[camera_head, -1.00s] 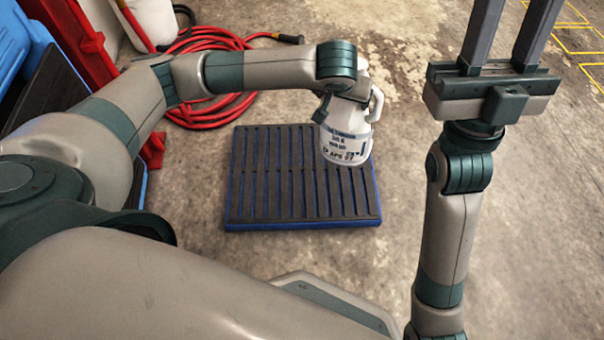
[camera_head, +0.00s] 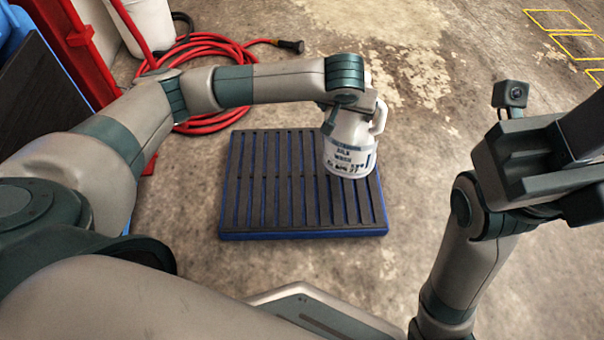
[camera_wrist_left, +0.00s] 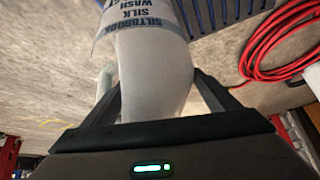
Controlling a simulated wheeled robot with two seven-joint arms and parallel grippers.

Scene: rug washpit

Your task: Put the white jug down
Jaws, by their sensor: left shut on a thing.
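The white jug (camera_head: 350,152) has a blue-and-grey printed label and a handle on its right side. My left gripper (camera_wrist_left: 157,92) is shut on it, with one finger on each side of its body in the left wrist view. In the head view the jug stands about upright over the right back part of a black slatted pallet with a blue edge (camera_head: 300,236). I cannot tell whether its base touches the slats. My left wrist hides the jug's top. My right gripper (camera_head: 585,165) is at the right edge, its fingers apart and partly cut off, with nothing seen between them.
A coiled red hose (camera_head: 205,115) lies on the concrete behind the pallet, its black end (camera_head: 291,46) toward the right. A white container (camera_head: 145,22) and a red frame (camera_head: 88,55) stand at the back left. The pallet's left half is bare.

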